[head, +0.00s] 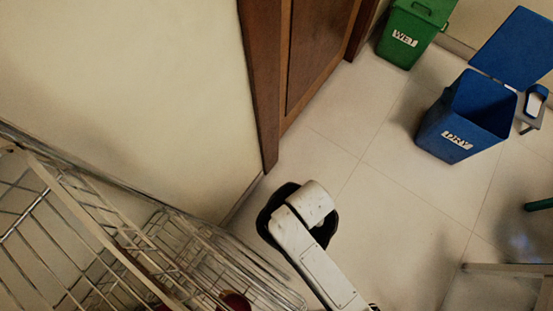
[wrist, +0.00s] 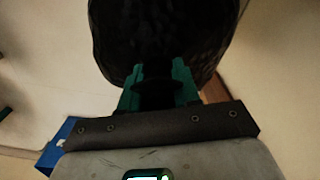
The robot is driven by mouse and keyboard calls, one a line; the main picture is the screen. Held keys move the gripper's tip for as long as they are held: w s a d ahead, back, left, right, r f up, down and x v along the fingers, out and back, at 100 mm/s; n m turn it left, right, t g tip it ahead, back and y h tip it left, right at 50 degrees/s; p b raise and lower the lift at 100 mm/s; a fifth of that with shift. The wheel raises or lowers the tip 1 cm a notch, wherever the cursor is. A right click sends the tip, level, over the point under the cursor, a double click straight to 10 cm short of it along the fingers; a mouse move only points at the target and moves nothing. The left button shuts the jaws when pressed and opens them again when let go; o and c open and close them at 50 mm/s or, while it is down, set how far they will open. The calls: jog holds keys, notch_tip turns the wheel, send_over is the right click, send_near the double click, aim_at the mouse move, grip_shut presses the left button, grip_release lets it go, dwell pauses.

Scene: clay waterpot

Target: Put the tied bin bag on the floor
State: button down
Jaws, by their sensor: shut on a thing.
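The tied bin bag (wrist: 160,35) is black and fills the upper middle of the wrist view. My gripper (wrist: 158,72) is shut on its narrowed neck between two green fingers. In the head view, the bag (head: 268,212) shows as a dark rim around the end of my white arm, over the floor near the wall corner. The arm hides most of the bag and my gripper's fingers there. I cannot tell from these frames whether the bag touches the floor (head: 395,190).
A wire rack (head: 110,245) stands close on the left. A brown wooden door (head: 315,50) is at the back. A green WET bin (head: 410,30) and a blue DRY bin (head: 465,120) with its lid raised stand at the right. The tiled floor between them is clear.

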aim_at(272, 212)
jog(key=w+a+f+b, duration=0.1)
jog(key=a+f, duration=0.1)
jog(key=a+f+b, duration=0.1)
jog(key=a+f, duration=0.1)
jog(key=a, duration=0.1)
jog(key=w+a+f+b, duration=0.1)
jog(key=a+f, duration=0.1)
jog(key=shift+w+a+f+b, duration=0.25)
jog(key=shift+w+f+b, duration=0.05)
jog(key=shift+w+b, duration=0.1)
jog(key=shift+a+f+b, duration=0.3)
jog(key=shift+f+b, duration=0.05)
jog(key=shift+f, duration=0.15)
jog(key=shift+a+f+b, duration=0.1)
jog(key=shift+f+b, duration=0.5)
jog(key=shift+f, duration=1.05)
jog(key=c, duration=0.8)
grip_release()
notch_tip(272, 212, up, 12)
jog(key=p, duration=0.5)
jog(key=shift+r, duration=0.15)
